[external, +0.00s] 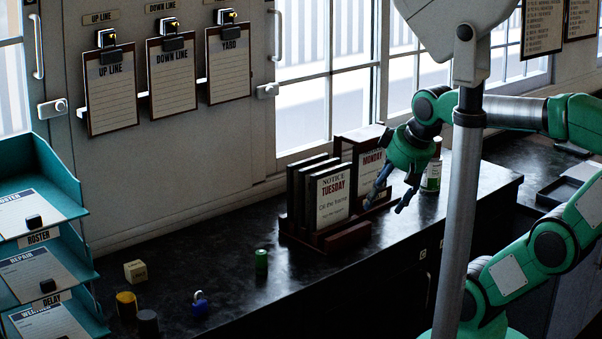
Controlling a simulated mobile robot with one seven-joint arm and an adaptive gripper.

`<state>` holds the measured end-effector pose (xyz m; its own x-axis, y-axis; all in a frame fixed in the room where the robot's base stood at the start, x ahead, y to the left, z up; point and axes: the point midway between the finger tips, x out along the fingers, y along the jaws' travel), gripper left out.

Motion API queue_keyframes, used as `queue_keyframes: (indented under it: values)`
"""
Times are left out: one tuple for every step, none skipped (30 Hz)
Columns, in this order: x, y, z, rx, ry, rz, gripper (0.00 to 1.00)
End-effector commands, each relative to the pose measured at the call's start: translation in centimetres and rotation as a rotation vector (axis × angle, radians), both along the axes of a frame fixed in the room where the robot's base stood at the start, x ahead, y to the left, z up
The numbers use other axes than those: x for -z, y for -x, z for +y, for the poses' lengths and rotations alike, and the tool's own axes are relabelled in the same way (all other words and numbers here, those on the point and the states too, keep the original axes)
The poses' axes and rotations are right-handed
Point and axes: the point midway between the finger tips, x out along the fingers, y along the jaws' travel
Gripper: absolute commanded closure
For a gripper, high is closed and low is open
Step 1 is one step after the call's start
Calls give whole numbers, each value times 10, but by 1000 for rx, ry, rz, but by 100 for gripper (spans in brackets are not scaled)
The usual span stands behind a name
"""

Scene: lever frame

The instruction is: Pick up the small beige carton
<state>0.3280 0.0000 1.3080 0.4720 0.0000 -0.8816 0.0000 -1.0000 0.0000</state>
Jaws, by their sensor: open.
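A small beige block-shaped carton (135,272) sits on the dark counter at the lower left of the external view, just behind a yellow cup-like object. My gripper (385,206) is open and empty, with its blue fingers pointing down. It hangs in front of the notice boards, well to the right of the carton and higher in the picture. Nothing hides the carton.
A yellow cup (126,305), a dark cylinder (148,324), a blue padlock (200,303) and a green cylinder (261,260) stand near the carton. A notice rack (328,207) and a green-white bottle (431,176) stand rightward. Teal trays (80,212) rise at left.

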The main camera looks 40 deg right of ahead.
Motion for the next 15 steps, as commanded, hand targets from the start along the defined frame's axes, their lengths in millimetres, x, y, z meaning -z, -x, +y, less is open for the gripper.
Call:
queue_keyframes:
  values:
    - [0, 0, 0, 0, 0, 0, 39]
    - [0, 0, 0, 0, 0, 0, 39]
    - [0, 0, 0, 0, 0, 0, 39]
    - [0, 0, 0, 0, 0, 0, 39]
    - [0, 0, 0, 0, 0, 0, 39]
    - [-1, -1, 0, 0, 0, 0, 39]
    - [-1, -1, 0, 0, -1, 1, 39]
    - [-2, -2, 1, 0, -1, 2, 39]
    - [-4, -4, 1, -1, -2, 3, 39]
    - [-5, -6, 2, -1, -3, 4, 39]
    - [-7, -8, 3, -1, -4, 7, 39]
    - [-9, -11, 4, -2, -6, 11, 39]
    - [-11, -14, 5, -2, -7, 14, 39]
    - [-14, -17, 6, -3, -8, 17, 39]
    - [-18, -23, 8, -3, -11, 22, 39]
